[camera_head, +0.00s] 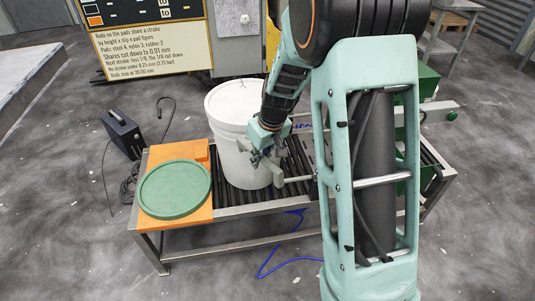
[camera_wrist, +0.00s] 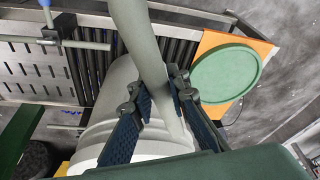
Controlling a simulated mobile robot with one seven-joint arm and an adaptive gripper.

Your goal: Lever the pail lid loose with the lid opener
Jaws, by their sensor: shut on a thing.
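A white pail (camera_head: 238,150) stands upright on the roller table, with its white lid (camera_head: 232,100) on top. In the wrist view the pail (camera_wrist: 118,78) is partly hidden behind my fingers. My gripper (camera_head: 268,148) is at the pail's right side, near its upper wall. In the wrist view my gripper (camera_wrist: 158,92) is shut on the lid opener (camera_wrist: 143,40), a long grey-green bar between its fingers.
A green round tray (camera_head: 175,188) lies on an orange board (camera_head: 190,222) left of the pail. The roller table (camera_head: 235,207) has a metal frame. A black box (camera_head: 122,132) with cables stands on the floor at left. A sign board (camera_head: 130,45) stands behind.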

